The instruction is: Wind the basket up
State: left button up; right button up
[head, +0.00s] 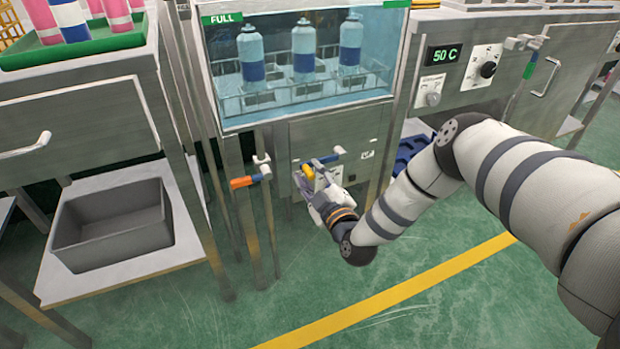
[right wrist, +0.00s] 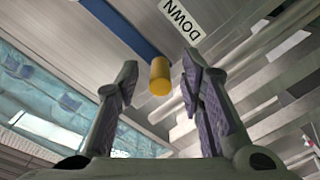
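The basket (head: 295,97) is a wire rack in the water tank (head: 262,118), with three blue-and-white cans (head: 303,50) standing in it. Below the tank, a crank with a yellow grip (head: 308,171) sits on the grey panel. In the right wrist view the yellow grip (right wrist: 160,76) hangs from a blue bar (right wrist: 122,28). My right gripper (head: 312,190) is at the crank, its fingers open. In the right wrist view the fingers (right wrist: 160,85) stand either side of the yellow grip, with gaps on both sides; I see no contact. My left gripper is out of view.
A DOWN label (right wrist: 181,18) is near the crank. A grey bin (head: 112,225) stands on a low shelf at left. A 50 C control panel (head: 458,75) is at right. The floor in front is clear.

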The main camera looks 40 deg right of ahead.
jog(key=shift+w, duration=0.1)
jog(key=shift+c, duration=0.2)
grip_shut()
jog(key=shift+r+m+p, duration=0.3)
jog(key=shift+r+p, duration=0.05)
jog(key=shift+r, duration=0.05)
